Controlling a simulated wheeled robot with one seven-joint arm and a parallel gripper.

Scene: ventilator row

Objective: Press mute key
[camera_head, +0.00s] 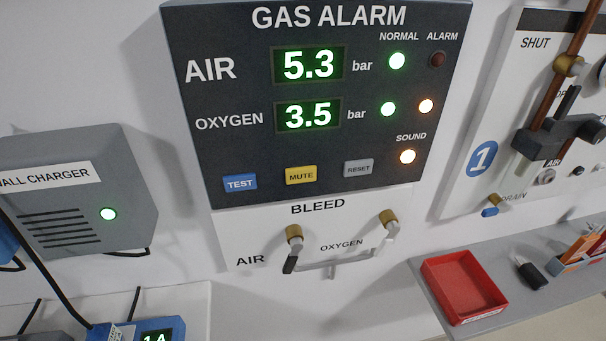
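The yellow MUTE key (301,175) is on the lower part of the dark GAS ALARM panel (225,150), between the blue TEST key (240,182) and the grey RESET key (358,168). Nothing covers it. The SOUND lamp (407,156) is lit orange-white. The oxygen ALARM lamp (426,106) is lit too, and the air ALARM lamp (438,59) is dark. Both NORMAL lamps glow green. The air display (308,65) reads 5.3 bar and the oxygen display (308,115) reads 3.5 bar. My gripper is not in view.
Below the panel is a BLEED plate (318,207) with two brass valves and projecting levers. A grey wall charger (130,185) is at left. A pipe and filter assembly (540,146) stands out at right. A red tray (436,272) sits on a shelf at lower right.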

